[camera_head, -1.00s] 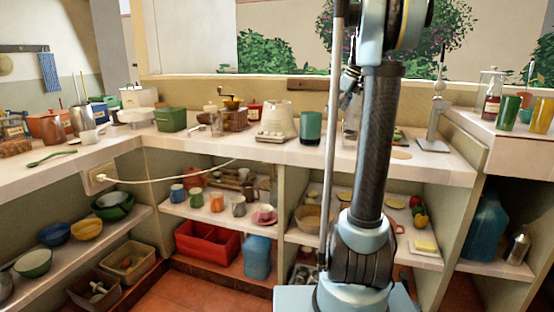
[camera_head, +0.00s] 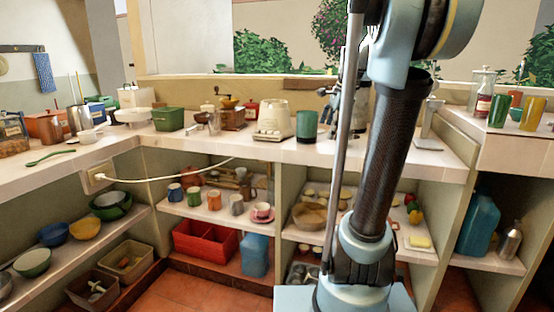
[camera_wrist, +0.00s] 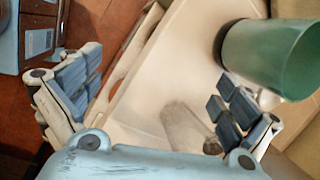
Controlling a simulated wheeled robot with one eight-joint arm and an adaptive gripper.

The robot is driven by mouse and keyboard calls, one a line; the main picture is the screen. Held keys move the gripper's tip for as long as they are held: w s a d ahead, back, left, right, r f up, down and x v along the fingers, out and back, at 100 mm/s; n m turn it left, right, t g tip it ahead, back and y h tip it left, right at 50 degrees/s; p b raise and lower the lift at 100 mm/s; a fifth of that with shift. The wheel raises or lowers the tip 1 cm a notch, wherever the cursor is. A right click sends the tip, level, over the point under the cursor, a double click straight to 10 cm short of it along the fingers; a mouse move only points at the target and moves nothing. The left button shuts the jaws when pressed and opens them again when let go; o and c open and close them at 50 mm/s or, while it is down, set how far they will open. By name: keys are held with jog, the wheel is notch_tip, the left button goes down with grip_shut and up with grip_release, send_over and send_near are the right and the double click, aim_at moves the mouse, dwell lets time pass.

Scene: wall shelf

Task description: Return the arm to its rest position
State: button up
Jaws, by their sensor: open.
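My arm (camera_head: 390,155) rises at the right of centre in the head view, its dark link leaning right and its upper joint near the top edge. My gripper (camera_wrist: 155,100) shows in the wrist view with its two padded fingers wide apart and nothing between them. It points down over the pale counter (camera_wrist: 150,85). A green cup (camera_wrist: 275,60) stands close beyond the right finger; I cannot tell if they touch. In the head view my gripper is partly hidden behind my arm, near the green cup (camera_head: 307,125).
A cream appliance (camera_head: 274,120), a wooden grinder (camera_head: 232,118) and a green bin (camera_head: 168,119) stand left on the counter. A bottle (camera_head: 485,94) and cups stand on the right ledge. Shelves below hold mugs, bowls and a red crate (camera_head: 205,240). Open floor shows at lower centre.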

jog(key=s+f+n+h, duration=0.2)
jog(key=s+f+n, duration=1.5)
jog(key=s+f, duration=0.6)
jog(key=s, duration=0.4)
jog(key=shift+s+a+f+h, duration=0.2)
jog(key=shift+s+a+h, duration=0.05)
jog(key=shift+h, duration=0.05)
jog(key=shift+w+f, duration=0.2)
jog(key=shift+w, duration=0.25)
